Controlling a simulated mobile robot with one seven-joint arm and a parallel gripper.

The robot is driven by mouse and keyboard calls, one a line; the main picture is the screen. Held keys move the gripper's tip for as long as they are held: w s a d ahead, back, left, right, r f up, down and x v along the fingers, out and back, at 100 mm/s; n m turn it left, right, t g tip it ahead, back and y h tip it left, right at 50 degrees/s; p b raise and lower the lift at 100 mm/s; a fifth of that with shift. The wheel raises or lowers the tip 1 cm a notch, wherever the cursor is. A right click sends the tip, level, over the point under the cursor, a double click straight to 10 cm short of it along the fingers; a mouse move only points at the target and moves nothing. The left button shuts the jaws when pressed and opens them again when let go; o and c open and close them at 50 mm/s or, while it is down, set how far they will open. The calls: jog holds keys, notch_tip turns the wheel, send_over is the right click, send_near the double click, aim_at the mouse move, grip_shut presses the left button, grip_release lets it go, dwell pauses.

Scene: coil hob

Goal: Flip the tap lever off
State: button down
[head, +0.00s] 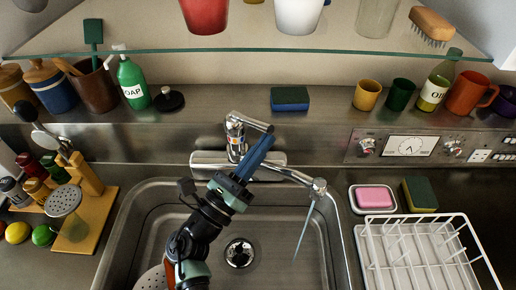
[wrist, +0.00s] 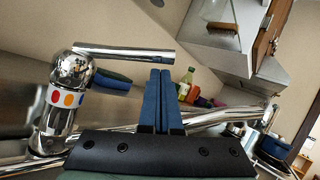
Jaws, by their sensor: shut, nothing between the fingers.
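The chrome tap (head: 236,145) stands behind the sink (head: 130,225). Its lever (head: 253,121) points right from the top of the body, roughly level. Its spout (head: 290,173) reaches over the basin, and a thin stream of water (head: 303,230) falls from the end. In the wrist view the tap body (wrist: 66,100) has a band of coloured dots, and the lever (wrist: 125,52) extends right. My gripper (head: 268,140) is shut and empty, its blue fingers close to the lever's free end. In the wrist view the fingertips (wrist: 160,73) are just below that end; I cannot tell whether they touch.
A glass shelf (head: 260,48) with pots hangs above. A blue-green sponge (head: 290,98) lies on the ledge behind the tap. A white dish rack (head: 425,250) and pink soap (head: 375,198) are at right. A wooden utensil block (head: 85,190) is at left.

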aim_at(257, 128)
jog(key=shift+r, duration=0.1)
notch_tip(257, 128, up, 2)
jog(key=n+y+p, duration=0.1)
jog(key=n+p, duration=0.1)
jog(key=p, duration=0.3)
jog(key=shift+w+r+t+y, duration=0.1)
jog(key=shift+t+y, duration=0.2)
jog(key=n+p, duration=0.1)
jog(key=p, duration=0.1)
jog(key=r+n+y+p, duration=0.1)
jog(key=n+p, duration=0.1)
jog(key=r+n+y+p, duration=0.1)
jog(key=p, duration=0.1)
jog(key=shift+w+a+r+n+p, duration=0.1)
jog(key=shift+w+a+n+p, duration=0.2)
jog(key=shift+a+n+p, duration=0.1)
